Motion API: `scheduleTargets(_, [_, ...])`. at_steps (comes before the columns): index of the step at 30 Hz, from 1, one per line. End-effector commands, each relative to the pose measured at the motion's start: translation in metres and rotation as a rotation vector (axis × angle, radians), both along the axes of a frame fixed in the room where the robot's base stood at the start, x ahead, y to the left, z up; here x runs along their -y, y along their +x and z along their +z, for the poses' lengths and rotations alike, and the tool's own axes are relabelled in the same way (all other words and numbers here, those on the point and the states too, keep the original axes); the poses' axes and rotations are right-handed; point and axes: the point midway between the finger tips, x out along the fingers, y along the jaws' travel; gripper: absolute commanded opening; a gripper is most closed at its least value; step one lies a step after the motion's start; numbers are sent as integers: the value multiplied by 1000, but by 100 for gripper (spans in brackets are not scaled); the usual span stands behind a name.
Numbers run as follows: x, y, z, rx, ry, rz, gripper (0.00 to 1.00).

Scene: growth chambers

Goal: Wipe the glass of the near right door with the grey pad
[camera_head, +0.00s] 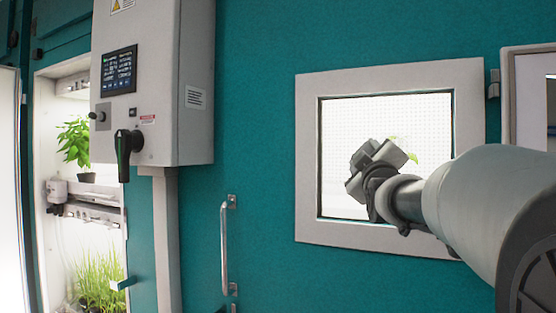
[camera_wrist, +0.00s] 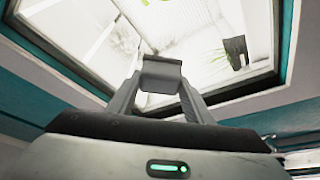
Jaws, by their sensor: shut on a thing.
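The near right door (camera_head: 262,200) is teal and shut, with a square window in a pale grey frame (camera_head: 390,78). Its glass (camera_head: 345,120) is bright white from the lit chamber behind. My gripper (camera_head: 372,165) is in front of the glass, left of its middle. In the wrist view its two fingers are shut on the grey pad (camera_wrist: 161,68), which is held in front of the glass (camera_wrist: 200,40). I cannot tell whether the pad touches the glass. A faint grey mottled patch (camera_wrist: 125,38) shows at the glass; I cannot tell whether it is a smear or leaves behind.
A vertical bar handle (camera_head: 224,245) is on the door, left of the window. A grey control box (camera_head: 160,60) with a screen and dark lever juts out at upper left. An open chamber with plants (camera_head: 98,280) is at far left. A hinge (camera_head: 493,83) is right of the window.

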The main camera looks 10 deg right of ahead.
Motion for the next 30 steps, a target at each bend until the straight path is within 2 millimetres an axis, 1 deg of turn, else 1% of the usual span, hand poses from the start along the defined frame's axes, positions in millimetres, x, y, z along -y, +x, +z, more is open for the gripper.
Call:
scheduleTargets(9, [25, -15, 0, 2, -1, -3, 22])
scheduleTargets(17, [34, -19, 0, 2, 1, -3, 22])
scheduleTargets(25, [53, -33, 1, 0, 2, -6, 22])
scheduleTargets(30, [61, -40, 0, 1, 1, -4, 22])
